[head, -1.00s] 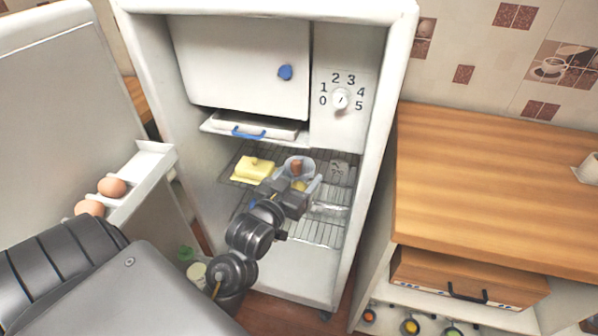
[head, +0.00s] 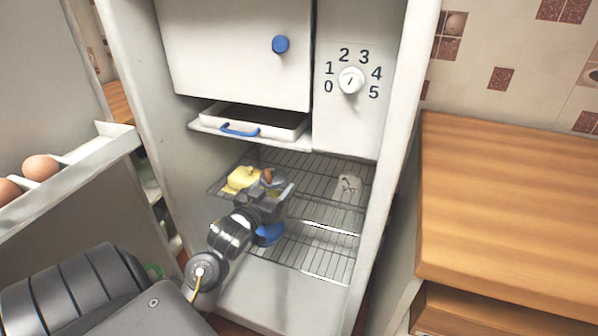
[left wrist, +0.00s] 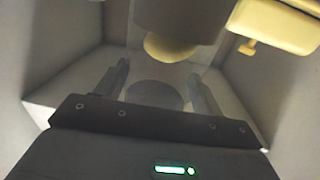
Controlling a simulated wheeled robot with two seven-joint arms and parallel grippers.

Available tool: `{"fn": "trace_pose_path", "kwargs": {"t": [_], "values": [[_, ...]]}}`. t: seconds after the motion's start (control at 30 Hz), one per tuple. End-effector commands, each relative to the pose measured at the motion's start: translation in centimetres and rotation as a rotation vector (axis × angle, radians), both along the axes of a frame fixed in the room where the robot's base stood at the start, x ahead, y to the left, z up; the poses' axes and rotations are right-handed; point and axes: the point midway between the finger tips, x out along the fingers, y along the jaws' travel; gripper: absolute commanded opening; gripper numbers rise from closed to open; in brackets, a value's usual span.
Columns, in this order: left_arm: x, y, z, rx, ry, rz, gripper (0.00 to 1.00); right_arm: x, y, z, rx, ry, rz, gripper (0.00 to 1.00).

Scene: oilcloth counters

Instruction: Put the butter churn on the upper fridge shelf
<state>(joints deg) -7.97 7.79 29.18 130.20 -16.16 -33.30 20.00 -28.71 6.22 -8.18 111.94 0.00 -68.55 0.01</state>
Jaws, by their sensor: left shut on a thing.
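The butter churn, a clear vessel with a brown part on top (head: 267,175), is inside the open fridge, mostly hidden behind my left gripper (head: 279,192). In the left wrist view its see-through body spans the space between the fingers, with a yellow mass (left wrist: 168,47) inside. My left gripper is shut on it. The churn is at the upper wire shelf (head: 315,165), right next to a yellow butter dish (head: 240,180). I cannot tell whether its base touches the shelf. My right gripper is not in view.
A pale object with dark marks (head: 348,188) stands on the shelf to the right. A white tray with a blue handle (head: 240,131) hangs above. A lower wire rack (head: 315,257) looks clear. The open door (head: 100,150) with eggs is at left, a wooden counter (head: 510,200) at right.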

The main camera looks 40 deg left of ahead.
Motion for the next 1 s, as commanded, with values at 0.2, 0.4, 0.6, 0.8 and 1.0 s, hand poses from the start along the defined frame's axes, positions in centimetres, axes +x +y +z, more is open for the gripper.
{"fn": "trace_pose_path", "kwargs": {"t": [0.2, 0.4, 0.6, 0.8, 1.0], "values": [[5.6, 1.6, 0.2, 0.001, -0.007, 0.002, 0.23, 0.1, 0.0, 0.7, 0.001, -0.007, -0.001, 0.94], [9.7, 2.7, 0.2, 0.001, -0.006, 0.003, 0.23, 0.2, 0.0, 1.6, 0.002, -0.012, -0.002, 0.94], [11.5, 3.2, 0.2, 0.001, -0.005, 0.002, 0.23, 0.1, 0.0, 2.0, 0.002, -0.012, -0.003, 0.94], [11.9, 3.3, 0.2, 0.002, -0.005, 0.002, 0.23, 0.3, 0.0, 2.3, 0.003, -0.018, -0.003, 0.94], [14.9, 4.1, 0.3, 0.001, -0.006, 0.003, 0.23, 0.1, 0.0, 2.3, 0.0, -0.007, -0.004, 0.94]]}}
